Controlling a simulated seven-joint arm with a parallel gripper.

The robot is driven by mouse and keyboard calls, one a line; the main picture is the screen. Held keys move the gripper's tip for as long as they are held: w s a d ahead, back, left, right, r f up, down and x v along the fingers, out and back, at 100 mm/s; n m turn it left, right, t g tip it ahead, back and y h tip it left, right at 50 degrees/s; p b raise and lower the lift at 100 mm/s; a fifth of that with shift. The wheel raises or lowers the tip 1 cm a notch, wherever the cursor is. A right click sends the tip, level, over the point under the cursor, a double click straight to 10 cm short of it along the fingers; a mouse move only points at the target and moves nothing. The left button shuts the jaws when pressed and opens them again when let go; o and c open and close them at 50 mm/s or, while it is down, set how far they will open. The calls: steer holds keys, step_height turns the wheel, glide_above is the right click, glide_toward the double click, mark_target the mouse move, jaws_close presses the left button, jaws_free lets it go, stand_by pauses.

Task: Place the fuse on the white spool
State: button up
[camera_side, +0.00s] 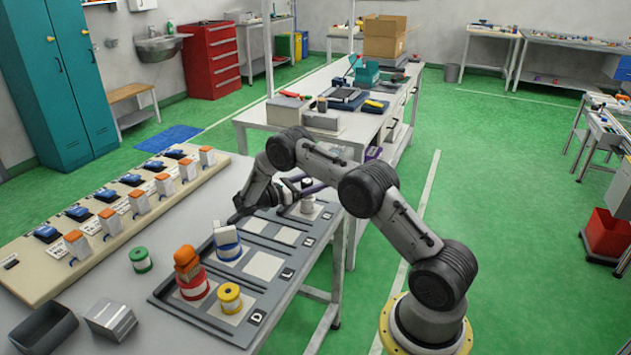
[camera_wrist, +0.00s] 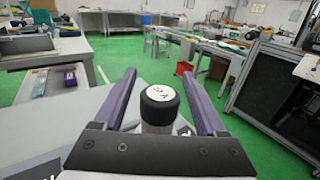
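My gripper (camera_wrist: 160,85) has two purple fingers, spread wide on either side of a black-capped cylinder (camera_wrist: 158,105) with a white label on its top. A gap shows between the cap and each finger. In the side view the gripper (camera_side: 304,188) is low at the far end of the grey tray, around this small upright piece (camera_side: 307,184). A pale, whitish spool-like base (camera_side: 307,206) shows just under it; the arm partly hides this spot. I cannot tell for certain which piece is the fuse.
The tray (camera_side: 165,292) also holds a red spool (camera_side: 193,289) with orange blocks on it, a yellow spool (camera_side: 229,298) and a blue spool (camera_side: 228,252) under a white block. A green spool (camera_side: 140,259) stands outside it. A board (camera_side: 40,275) with orange-topped blocks lies left.

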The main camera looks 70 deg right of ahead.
steer(key=shift+r, duration=0.2)
steer(key=v, duration=0.5)
steer(key=shift+w+a+r, duration=0.1)
steer(key=shift+w+r, duration=0.05)
steer(key=s+a+r+m+t+y, duration=0.1)
steer(key=s+a+r+y, duration=0.1)
steer(key=r, duration=0.5)
steer(key=s+a+r+m+t+y, duration=0.2)
steer(key=s+a+r, duration=0.1)
steer(key=r, duration=0.4)
steer(key=s+a+r+m+t+y, duration=0.2)
steer(key=s+a+m+t+y, duration=0.2)
steer(key=s+a, duration=0.6)
steer(key=s+a+r+m+t+y, duration=0.2)
steer(key=s+a+m+t+y, duration=0.2)
steer(key=a, duration=1.1)
steer(key=s+t+y, duration=0.3)
steer(key=s+t, duration=0.1)
steer(key=s, duration=0.1)
steer(key=shift+s+t, duration=0.3)
steer(key=shift+s, duration=0.1)
